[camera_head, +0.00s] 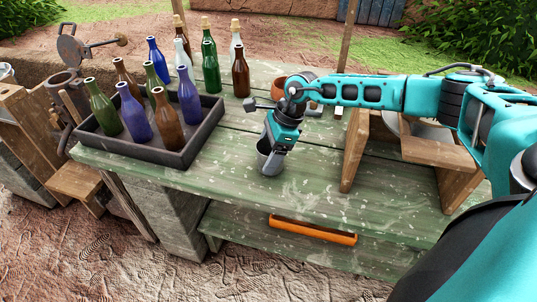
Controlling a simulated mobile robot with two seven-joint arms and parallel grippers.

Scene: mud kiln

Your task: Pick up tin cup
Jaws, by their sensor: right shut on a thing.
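A grey tin cup (265,146) is at the front middle of the green wooden table (225,178). My right gripper (270,160) points down at the cup and is shut on it. The gripper covers part of the cup, and I cannot tell whether the cup touches the tabletop. My left gripper is not in the view.
A dark tray (180,160) with several bottles stands left of the gripper. More bottles, including a green one (210,65), stand behind it. A terracotta pot (279,88) is behind my arm. A wooden stand (354,150) is to the right. An orange tray (312,230) lies on the lower shelf.

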